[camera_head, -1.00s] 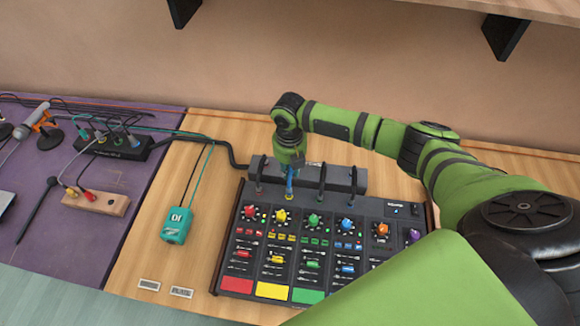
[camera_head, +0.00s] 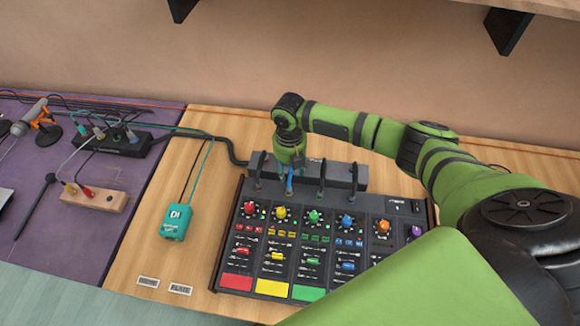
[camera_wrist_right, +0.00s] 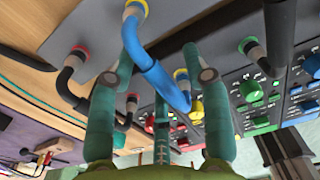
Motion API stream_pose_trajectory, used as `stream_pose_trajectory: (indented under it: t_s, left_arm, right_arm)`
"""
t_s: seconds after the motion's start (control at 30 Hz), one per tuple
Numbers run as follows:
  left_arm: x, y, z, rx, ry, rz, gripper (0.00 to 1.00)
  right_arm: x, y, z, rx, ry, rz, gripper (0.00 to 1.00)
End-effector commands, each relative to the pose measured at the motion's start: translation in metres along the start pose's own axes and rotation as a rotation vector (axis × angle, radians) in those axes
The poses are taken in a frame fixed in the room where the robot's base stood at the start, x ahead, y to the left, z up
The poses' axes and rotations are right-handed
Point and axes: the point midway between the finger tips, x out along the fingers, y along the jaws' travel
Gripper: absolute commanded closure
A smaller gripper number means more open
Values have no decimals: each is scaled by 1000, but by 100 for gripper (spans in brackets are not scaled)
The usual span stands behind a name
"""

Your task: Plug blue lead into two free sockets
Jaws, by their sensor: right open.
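The blue lead (camera_wrist_right: 155,75) runs between the back strip and the mixer. Its upper plug, with a yellow ring, meets the grey face of the black strip (camera_wrist_right: 100,40). Its lower plug, also yellow-ringed, is at the mixer (camera_wrist_right: 255,95) near a yellow knob. Both ends look inserted, but I cannot tell how deep. In the head view the lead (camera_head: 289,187) shows below my right gripper (camera_head: 289,170). My right gripper is open, its teal fingers (camera_wrist_right: 160,75) apart on either side of the lead, with no clear grip. My left gripper is out of view.
Black leads (camera_head: 322,180) arch from the strip to the mixer on both sides of the blue one, close to my fingers. A teal DI box (camera_head: 175,222) stands left of the mixer. The wooden table (camera_head: 145,255) has free room around that box.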

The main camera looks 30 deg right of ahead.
Motion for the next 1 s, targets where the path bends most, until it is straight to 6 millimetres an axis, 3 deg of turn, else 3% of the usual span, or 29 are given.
stream_pose_trajectory:
  t_s: [0.17, 0.5, 0.7, 1.0]
  left_arm:
    - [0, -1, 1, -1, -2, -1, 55]
    - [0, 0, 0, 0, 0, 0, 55]
    - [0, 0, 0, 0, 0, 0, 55]
    - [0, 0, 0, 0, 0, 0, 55]
  right_arm:
    - [-10, 0, 1, 1, -2, 1, 51]
    - [-78, 0, 1, -1, -3, 2, 51]
    - [-109, 0, 1, 0, -2, 2, 51]
    - [-120, 0, 0, 0, 0, 0, 51]
